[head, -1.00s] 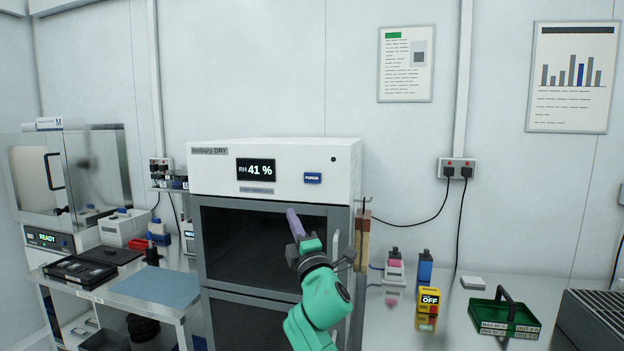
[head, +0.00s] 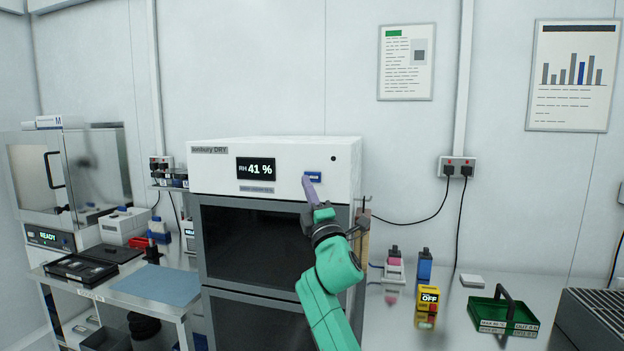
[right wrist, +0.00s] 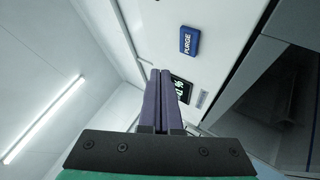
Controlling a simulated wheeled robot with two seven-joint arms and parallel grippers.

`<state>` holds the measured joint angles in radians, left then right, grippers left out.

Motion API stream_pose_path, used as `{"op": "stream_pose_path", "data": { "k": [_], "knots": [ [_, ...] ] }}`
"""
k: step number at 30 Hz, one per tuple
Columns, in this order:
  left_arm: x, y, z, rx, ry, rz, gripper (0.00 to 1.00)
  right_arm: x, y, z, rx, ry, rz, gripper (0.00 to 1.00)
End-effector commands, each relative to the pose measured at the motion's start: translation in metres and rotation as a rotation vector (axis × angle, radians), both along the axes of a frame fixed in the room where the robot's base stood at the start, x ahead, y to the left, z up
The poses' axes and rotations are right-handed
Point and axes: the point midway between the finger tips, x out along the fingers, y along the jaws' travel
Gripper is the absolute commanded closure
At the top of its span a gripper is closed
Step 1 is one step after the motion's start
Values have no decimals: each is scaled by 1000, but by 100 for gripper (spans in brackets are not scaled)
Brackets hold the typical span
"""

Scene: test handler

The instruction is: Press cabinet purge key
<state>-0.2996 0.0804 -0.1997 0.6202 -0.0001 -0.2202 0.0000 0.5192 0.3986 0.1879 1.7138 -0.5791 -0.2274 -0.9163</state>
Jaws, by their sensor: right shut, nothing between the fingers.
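The blue PURGE key (head: 316,175) is on the white top panel of the dry cabinet (head: 225,182), right of its display (head: 256,168), which reads RH 41 %. My right gripper (head: 308,182) is in front of the panel, its purple fingers shut and empty. In the head view the fingertips overlap the key's lower left. In the right wrist view the key (right wrist: 190,41) shows whole, beyond and to the right of the fingertips (right wrist: 160,73), with a gap between them in the picture. I cannot see contact. My left gripper is not in view.
A wooden-looking piece (head: 363,235) hangs at the cabinet's right side. On the right bench stand a yellow OFF box (head: 428,298), small bottles and a green tray (head: 490,312). A side table (head: 160,288) is at left. The space before the panel is clear.

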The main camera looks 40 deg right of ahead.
Motion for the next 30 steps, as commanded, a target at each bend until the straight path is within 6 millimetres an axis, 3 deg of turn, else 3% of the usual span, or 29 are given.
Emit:
{"op": "stream_pose_path", "data": {
  "k": [9, 30],
  "knots": [
    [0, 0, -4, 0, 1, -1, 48, 21, -30, 0, -1, 0, -1, 100],
    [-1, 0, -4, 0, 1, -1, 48, 22, -32, 0, 0, 0, 0, 100]
  ]
}}
